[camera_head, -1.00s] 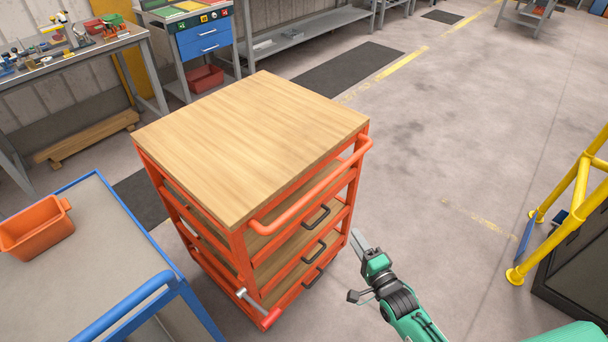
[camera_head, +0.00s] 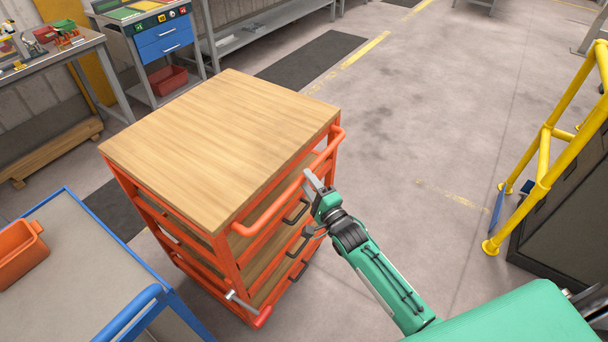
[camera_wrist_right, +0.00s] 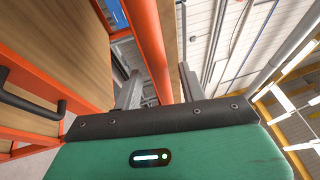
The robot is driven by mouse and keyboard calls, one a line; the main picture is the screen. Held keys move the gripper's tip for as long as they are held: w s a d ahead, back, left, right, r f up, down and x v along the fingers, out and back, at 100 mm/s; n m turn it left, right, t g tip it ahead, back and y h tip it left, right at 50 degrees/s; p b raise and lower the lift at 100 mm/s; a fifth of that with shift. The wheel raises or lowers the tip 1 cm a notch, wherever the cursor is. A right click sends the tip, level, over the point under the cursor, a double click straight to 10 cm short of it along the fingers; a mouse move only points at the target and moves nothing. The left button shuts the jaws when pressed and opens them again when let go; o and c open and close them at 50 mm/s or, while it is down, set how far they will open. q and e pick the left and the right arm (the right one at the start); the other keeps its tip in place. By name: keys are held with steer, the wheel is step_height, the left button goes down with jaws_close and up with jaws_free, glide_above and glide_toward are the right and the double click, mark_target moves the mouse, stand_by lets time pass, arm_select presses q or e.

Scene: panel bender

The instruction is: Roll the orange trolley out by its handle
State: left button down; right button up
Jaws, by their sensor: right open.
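The orange trolley (camera_head: 228,252) stands on the floor with a wooden top (camera_head: 220,140), and its orange handle (camera_head: 292,190) runs along the right side of the top. My right gripper (camera_head: 313,182) is open beside the handle's outer side, near its far half. In the right wrist view, the orange handle bar (camera_wrist_right: 148,45) lines up with the gap between the two fingers (camera_wrist_right: 160,85). I cannot tell how deep it sits between them, and the fingers are not closed on it. My left gripper is not in view.
A blue-framed cart (camera_head: 85,255) with an orange bin (camera_head: 20,250) stands close at the trolley's left. A yellow railing (camera_head: 545,150) and a dark cabinet (camera_head: 565,215) stand at right. Workbenches line the back. Floor (camera_head: 420,130) right of the trolley is clear.

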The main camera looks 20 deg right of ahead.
steer(key=shift+x, duration=1)
steer(key=shift+w+a, duration=0.1)
steer(key=shift+w, duration=0.2)
